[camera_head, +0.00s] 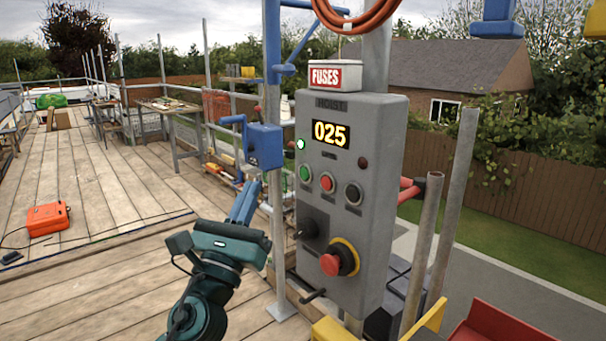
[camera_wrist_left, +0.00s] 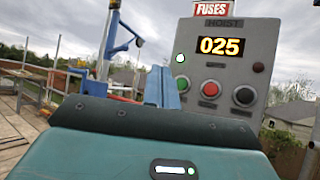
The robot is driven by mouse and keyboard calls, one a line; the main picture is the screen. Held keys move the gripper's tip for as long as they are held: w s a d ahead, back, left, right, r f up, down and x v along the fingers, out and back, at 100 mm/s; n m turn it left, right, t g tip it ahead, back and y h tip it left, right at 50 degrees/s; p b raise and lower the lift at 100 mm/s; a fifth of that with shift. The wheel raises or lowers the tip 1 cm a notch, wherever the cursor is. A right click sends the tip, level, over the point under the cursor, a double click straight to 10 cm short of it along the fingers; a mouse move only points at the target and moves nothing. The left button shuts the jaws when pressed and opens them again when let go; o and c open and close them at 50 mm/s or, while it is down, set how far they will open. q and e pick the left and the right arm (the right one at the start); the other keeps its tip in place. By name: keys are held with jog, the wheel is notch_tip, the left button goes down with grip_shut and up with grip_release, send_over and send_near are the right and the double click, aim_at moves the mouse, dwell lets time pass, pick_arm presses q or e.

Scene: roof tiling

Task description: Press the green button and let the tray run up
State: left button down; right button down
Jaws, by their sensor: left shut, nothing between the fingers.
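The green button (camera_head: 305,173) is the left one of three in a row on the grey hoist control box (camera_head: 377,200). It also shows in the left wrist view (camera_wrist_left: 183,85), just right of my blue fingers. My left gripper (camera_head: 254,183) is shut and empty, pointing up and forward, left of the box. It appears apart from the button. The box display (camera_head: 331,134) reads 025, and a small lamp (camera_head: 300,144) above the green button is lit. I cannot identify the tray in either view. My right gripper is not in view.
A red button (camera_head: 327,182) sits beside the green one, with a dark button (camera_head: 353,194) further right. A large red knob (camera_head: 331,264) on a yellow ring sticks out below. A blue winch-like box (camera_head: 264,146) on a pole stands left. An orange case (camera_head: 47,218) lies on the planks.

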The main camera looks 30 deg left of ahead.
aim_at(304, 174)
pick_arm(q)
jog(key=w+d, duration=0.3)
jog(key=w, duration=0.4)
dwell(0.6)
dwell(1.1)
jog(key=shift+w, duration=0.1)
jog(key=shift+w+d, duration=0.1)
jog(key=shift+w, duration=0.25)
